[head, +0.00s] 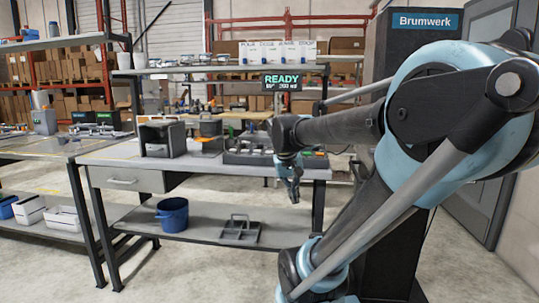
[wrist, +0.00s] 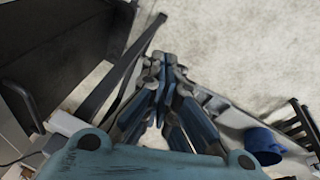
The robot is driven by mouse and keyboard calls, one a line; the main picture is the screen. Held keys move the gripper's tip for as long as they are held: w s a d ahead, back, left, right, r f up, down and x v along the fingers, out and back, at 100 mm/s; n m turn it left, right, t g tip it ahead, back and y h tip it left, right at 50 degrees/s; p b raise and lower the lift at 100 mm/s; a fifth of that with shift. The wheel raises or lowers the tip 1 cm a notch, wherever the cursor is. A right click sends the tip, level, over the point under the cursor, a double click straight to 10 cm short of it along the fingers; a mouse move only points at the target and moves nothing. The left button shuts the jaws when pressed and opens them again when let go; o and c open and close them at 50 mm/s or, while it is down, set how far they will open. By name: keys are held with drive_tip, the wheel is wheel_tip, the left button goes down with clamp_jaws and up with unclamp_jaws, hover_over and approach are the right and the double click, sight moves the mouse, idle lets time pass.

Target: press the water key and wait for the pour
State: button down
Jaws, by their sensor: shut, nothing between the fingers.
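A small black display (head: 283,81) with green and white letters shows in the head view above the back of the workbench. It reads READY, with a smaller line that seems to end in 200 ml. I cannot make out a water key, a cup or a spout in either view. My gripper (head: 293,197) hangs with its fingers down in front of the workbench's right end, below the top's level. In the wrist view my gripper (wrist: 165,60) has its fingers together, with nothing between them, over the pale floor.
The workbench (head: 110,160) carries dark bins and a dark tray (head: 248,157) of small parts. White labelled containers (head: 278,52) stand on the shelf above. A blue bucket (head: 172,214) sits on the lower shelf. A dark cabinet (head: 385,45) marked Brumwerk stands at right, partly behind my arm.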

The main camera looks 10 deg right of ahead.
drive_tip(key=w+a+r+m+h, duration=0.1)
drive_tip(key=w+r+h, duration=0.1)
drive_tip(key=w+r, duration=0.4)
drive_tip(key=w+a+r+m+t+h, duration=0.1)
drive_tip(key=w+r, duration=0.6)
drive_tip(key=w, duration=0.9)
drive_tip(key=w+a+r+m+h, duration=0.1)
drive_tip(key=w+r+h, duration=0.1)
drive_tip(key=w+r, duration=0.5)
drive_tip(key=w, duration=0.4)
drive_tip(key=shift+w+a+h, duration=0.3)
drive_tip(key=shift+w+h, duration=0.05)
drive_tip(key=shift+h, duration=0.05)
drive_tip(key=shift+f, duration=4.45)
drive_tip(key=shift+f, duration=0.8)
drive_tip(key=shift+r, duration=0.9)
drive_tip(key=shift+r, duration=2.5)
